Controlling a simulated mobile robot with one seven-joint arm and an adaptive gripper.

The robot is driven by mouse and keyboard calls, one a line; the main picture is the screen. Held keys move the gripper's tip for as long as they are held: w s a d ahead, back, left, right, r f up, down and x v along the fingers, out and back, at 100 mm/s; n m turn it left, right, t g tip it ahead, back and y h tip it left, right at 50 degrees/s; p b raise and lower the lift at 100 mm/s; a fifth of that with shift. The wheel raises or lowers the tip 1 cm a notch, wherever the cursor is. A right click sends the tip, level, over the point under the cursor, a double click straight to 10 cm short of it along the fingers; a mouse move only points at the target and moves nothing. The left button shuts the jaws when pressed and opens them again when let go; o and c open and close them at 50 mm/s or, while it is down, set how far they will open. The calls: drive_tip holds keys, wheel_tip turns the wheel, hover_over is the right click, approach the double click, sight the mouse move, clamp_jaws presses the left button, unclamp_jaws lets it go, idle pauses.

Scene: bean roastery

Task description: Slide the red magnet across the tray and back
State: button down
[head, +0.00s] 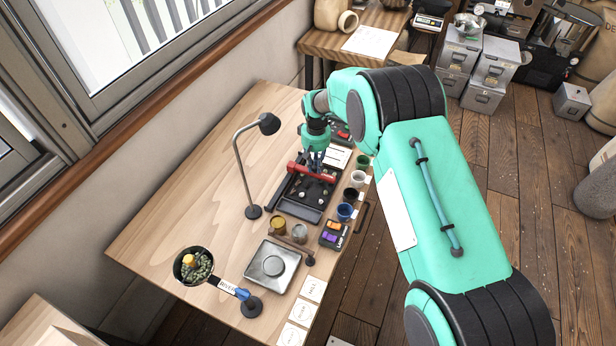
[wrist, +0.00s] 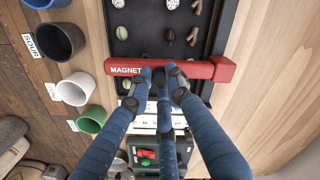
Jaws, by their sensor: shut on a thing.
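The red magnet (wrist: 200,70) is a long bar marked MAGNET. In the wrist view it lies crosswise over the dark tray (wrist: 182,44), its thicker right end past the tray's side. My gripper (wrist: 160,72) is shut on the middle of the bar. In the head view the magnet (head: 318,173) sits across the far part of the tray (head: 299,209), below my gripper (head: 314,160). Several small pieces, pale, green and brown, lie in the tray. I cannot tell whether the bar touches the tray.
Black, white and green cups (wrist: 74,89) stand left of the tray in the wrist view. The table's left side is clear.

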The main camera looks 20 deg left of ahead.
drive_tip(key=shift+w, duration=2.65)
drive_tip(key=c, duration=1.6)
unclamp_jaws()
drive_tip(key=shift+r, duration=0.1)
wheel_tip(320, 180, up, 12)
drive_tip(key=shift+f, duration=0.1)
